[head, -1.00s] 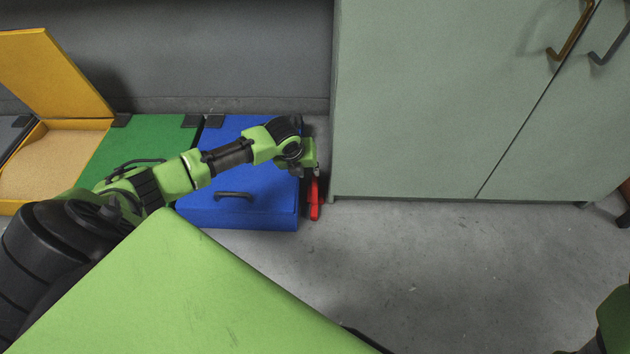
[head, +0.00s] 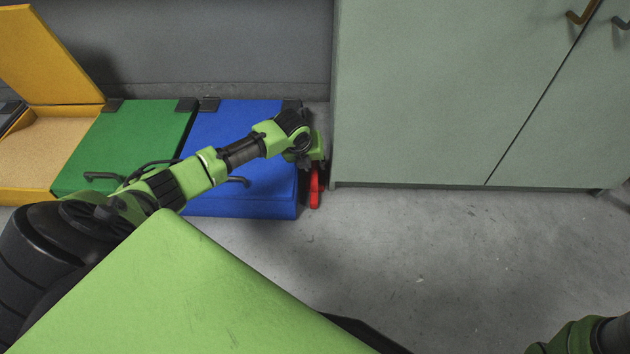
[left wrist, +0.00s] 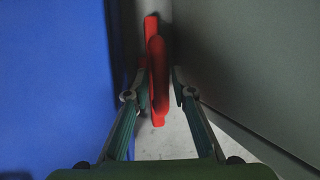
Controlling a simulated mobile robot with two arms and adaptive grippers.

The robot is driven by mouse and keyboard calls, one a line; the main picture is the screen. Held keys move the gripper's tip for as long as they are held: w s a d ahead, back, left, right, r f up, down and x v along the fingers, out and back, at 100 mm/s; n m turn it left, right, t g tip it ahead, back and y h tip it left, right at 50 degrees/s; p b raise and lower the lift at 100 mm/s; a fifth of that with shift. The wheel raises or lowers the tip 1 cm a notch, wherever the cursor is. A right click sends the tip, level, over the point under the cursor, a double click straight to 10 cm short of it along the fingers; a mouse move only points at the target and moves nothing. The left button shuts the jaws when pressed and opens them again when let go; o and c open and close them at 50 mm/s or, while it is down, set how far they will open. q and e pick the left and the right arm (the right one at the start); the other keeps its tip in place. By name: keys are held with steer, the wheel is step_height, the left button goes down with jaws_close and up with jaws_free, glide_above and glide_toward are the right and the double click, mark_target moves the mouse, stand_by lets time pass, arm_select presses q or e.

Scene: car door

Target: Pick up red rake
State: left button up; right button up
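The red rake (head: 315,188) stands in the narrow gap between the blue box and the grey-green cabinet, mostly hidden by my left gripper (head: 315,167) in the head view. In the left wrist view the rake (left wrist: 158,75) is a long red piece seen nearly end-on. The two fingers of my left gripper (left wrist: 160,88) are on either side of it, with a small gap visible at the right finger. Contact at the left finger is hard to tell. My right gripper is out of view; only part of my right arm shows at the lower right.
The blue box (head: 240,205) is close on the left of the rake, the cabinet (head: 420,100) close on the right. A green box (head: 135,130) and an open yellow box (head: 55,105) stand farther left. The floor (head: 430,260) in front is clear.

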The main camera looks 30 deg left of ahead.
arm_select(q)
steer(key=shift+w+f, duration=0.1)
jaws_close()
stand_by(0.3)
